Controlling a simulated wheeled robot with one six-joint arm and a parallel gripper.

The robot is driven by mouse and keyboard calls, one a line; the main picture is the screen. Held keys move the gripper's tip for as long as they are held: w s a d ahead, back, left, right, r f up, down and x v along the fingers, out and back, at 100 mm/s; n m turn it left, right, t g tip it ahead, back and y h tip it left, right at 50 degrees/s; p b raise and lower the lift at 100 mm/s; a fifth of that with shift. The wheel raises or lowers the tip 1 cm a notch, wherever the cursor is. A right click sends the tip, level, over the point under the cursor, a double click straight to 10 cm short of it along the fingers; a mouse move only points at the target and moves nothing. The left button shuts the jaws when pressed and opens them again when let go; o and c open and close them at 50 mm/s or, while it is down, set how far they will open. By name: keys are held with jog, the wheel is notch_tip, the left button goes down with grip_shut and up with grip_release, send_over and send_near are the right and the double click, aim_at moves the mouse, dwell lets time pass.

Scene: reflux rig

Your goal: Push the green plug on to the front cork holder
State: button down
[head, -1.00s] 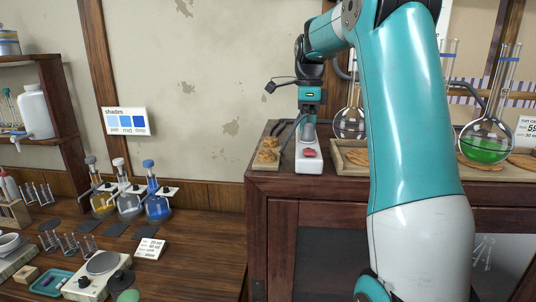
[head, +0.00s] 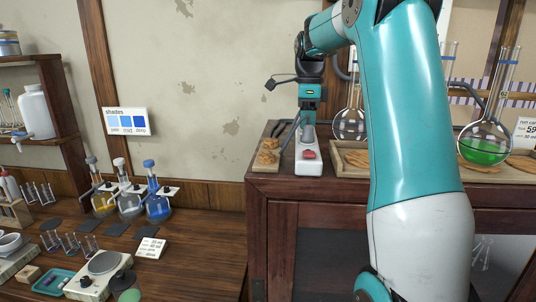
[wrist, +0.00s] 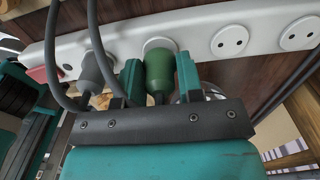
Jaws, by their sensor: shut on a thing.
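My gripper (wrist: 160,66) is shut on the green plug (wrist: 159,72), with one finger on each side of it. The plug's face is at a round socket of the white power strip (wrist: 199,38); I cannot tell whether it is seated or slightly clear. In the head view my gripper (head: 309,116) is above the strip (head: 308,163), and the green plug is hidden there. Two tan cork holders stand on a small board left of the strip: the front one (head: 265,157) and the back one (head: 270,143).
A grey plug (wrist: 92,72) with a dark cable sits in the strip beside the green one. A red switch (head: 309,154) is at the strip's near end. A wooden tray (head: 345,168) and a flask (head: 350,124) stand close to the right. Empty sockets (wrist: 231,41) lie farther along.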

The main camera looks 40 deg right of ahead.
jog(key=shift+r+p, duration=2.45)
jog(key=shift+r, duration=0.05)
jog(key=shift+a+b, duration=0.3)
jog(key=shift+a, duration=0.35)
jog(key=b, duration=0.2)
send_near(267, 153)
notch_tip(267, 153, down, 4)
jog(key=b, duration=0.3)
jog(key=shift+f+b, duration=0.5)
jog(key=shift+f, duration=0.1)
jog(key=shift+f, duration=0.15)
jog(key=shift+f+b, duration=0.3)
jog(key=shift+f, duration=0.3)
jog(key=shift+f, duration=0.25)
